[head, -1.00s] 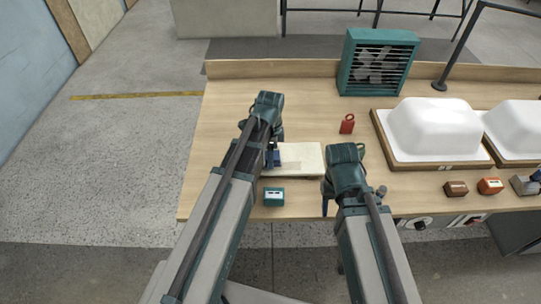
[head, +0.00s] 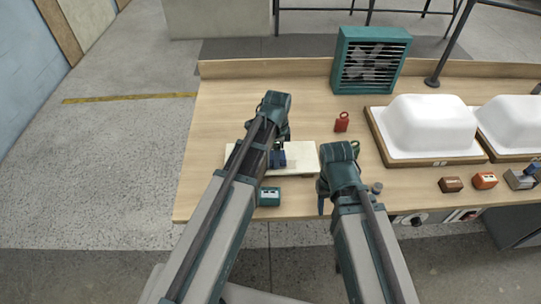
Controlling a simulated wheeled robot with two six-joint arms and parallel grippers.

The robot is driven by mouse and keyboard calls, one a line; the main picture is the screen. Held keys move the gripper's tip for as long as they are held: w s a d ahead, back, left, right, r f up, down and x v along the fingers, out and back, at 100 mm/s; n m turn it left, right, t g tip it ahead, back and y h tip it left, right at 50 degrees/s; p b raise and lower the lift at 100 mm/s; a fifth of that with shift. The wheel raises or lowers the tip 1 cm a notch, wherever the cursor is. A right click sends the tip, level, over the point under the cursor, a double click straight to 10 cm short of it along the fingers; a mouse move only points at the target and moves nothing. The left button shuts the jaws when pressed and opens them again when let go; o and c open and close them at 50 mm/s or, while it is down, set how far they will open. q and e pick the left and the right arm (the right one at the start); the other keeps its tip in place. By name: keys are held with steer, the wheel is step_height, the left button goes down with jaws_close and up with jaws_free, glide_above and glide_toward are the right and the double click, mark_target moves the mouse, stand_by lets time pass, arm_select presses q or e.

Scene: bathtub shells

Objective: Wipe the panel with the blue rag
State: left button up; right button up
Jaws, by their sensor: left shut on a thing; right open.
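The panel (head: 303,155) is a pale flat board lying on the wooden bench, partly hidden by my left arm. My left gripper (head: 276,159) is over the panel, shut on the blue rag (head: 278,159). Only a small dark blue part of the rag shows, at the panel's surface. I cannot tell how firmly it touches. My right gripper (head: 321,197) is open beside the panel's right end, near the bench's front edge; its fingers are mostly hidden by the arm.
A teal box (head: 269,197) sits in front of the panel. A teal fan (head: 371,60) is at the back. White tub shells (head: 431,122) and small boxes (head: 451,184) fill the right. The bench's left part (head: 222,110) is clear.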

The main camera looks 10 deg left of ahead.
mark_target(285, 155)
arm_select(q)
steer(key=shift+w+d+f, duration=0.1)
steer(key=shift+w+d, duration=0.15)
steer(key=shift+d, duration=0.5)
steer(key=shift+w+d, duration=0.2)
steer(key=shift+d, duration=0.8)
steer(key=shift+w+d, duration=0.3)
steer(key=shift+d, duration=0.55)
steer(key=shift+w+d, duration=0.25)
steer(key=shift+d, duration=0.6)
steer(key=shift+w+a, duration=0.2)
steer(key=shift+w, duration=0.35)
steer(key=shift+w+a, duration=0.15)
steer(key=shift+w, duration=0.4)
steer(key=shift+s+a, duration=0.25)
steer(key=shift+a, duration=0.65)
steer(key=shift+s+a, duration=0.25)
steer(key=shift+a, duration=0.65)
steer(key=shift+s+a, duration=0.25)
steer(key=shift+a, duration=0.6)
steer(key=shift+s+a, duration=0.25)
steer(key=shift+a, duration=0.55)
